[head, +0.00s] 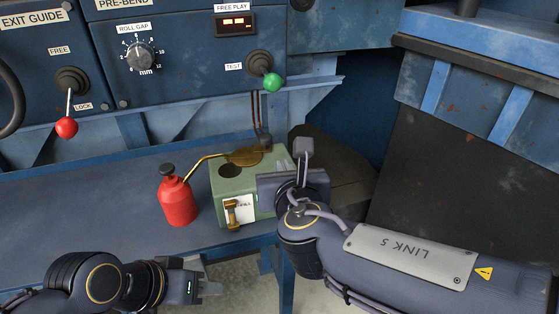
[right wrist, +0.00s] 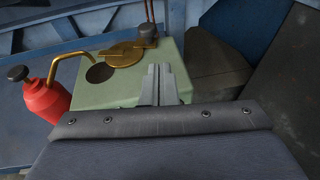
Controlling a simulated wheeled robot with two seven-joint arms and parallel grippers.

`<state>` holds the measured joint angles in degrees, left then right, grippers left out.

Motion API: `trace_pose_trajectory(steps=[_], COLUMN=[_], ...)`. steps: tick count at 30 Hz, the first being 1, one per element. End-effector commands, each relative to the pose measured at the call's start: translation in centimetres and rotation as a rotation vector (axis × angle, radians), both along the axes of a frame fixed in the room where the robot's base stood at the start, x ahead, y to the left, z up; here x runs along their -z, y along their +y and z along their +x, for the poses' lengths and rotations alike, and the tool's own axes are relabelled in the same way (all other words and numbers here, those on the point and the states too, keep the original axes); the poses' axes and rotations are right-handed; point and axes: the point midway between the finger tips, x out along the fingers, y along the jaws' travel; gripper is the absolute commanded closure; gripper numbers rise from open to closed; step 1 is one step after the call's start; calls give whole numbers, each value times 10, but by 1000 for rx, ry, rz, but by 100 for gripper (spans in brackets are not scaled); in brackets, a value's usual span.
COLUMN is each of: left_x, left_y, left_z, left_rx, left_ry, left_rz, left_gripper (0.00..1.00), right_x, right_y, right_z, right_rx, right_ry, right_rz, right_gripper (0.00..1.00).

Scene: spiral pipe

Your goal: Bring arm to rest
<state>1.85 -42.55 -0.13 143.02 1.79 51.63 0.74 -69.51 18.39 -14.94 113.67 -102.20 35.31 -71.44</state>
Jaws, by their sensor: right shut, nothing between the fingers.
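My right arm comes in from the right in the head view. Its gripper (head: 303,150) is over the right side of a green box (head: 226,182). In the right wrist view the two grey fingers (right wrist: 158,84) are together with nothing between them, above the box top (right wrist: 130,86). Whether they touch the box I cannot tell. My left gripper (head: 190,282) is low at the left, in front of the blue bench; its fingers are too unclear to judge.
A red oil can (head: 178,201) with a brass spout stands left of the box. The box has a round hole, a brass disc (head: 245,156) and a brass latch (head: 232,213). The blue bench (head: 105,205) is clear at left. Behind are a red-knobbed lever (head: 67,127) and green-knobbed lever (head: 272,82).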

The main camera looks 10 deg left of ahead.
Motion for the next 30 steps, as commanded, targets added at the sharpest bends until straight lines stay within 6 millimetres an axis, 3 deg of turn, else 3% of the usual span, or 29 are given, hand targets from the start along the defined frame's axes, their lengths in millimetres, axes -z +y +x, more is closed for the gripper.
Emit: trace_pose_trajectory(steps=[4, 9, 14, 17, 20, 23, 27, 30], left_x=[-2, -3, -3, -3, -4, -5, -7, -8], left_y=[0, 0, 0, 0, 0, 0, 0, 0], left_z=[0, 0, 0, 0, 0, 0, 0, 0], left_rx=[0, 0, 0, 0, 0, 0, 0, 0], left_ry=[0, 0, 0, 0, 0, 0, 0, 0], left_rz=[0, 0, 0, 0, 0, 0, 0, 0], left_gripper=[64, 64, 64, 64, 64, 64, 64, 64], right_x=[-9, -12, -12, -7, 7, 31, 73, 100], right_y=[-11, -18, -23, -46, -98, -168, -261, -302], right_z=[-21, -33, -34, -26, -14, -15, -51, -96], right_rx=[-2, -1, 12, 90, 271, 555, 1056, 1442], right_ry=[0, 1, 10, 77, 223, 418, 679, 816], right_rz=[4, 1, 11, 89, 276, 570, 1112, 1558], right_gripper=[100, 100, 100, 100, 100, 100, 100, 100])
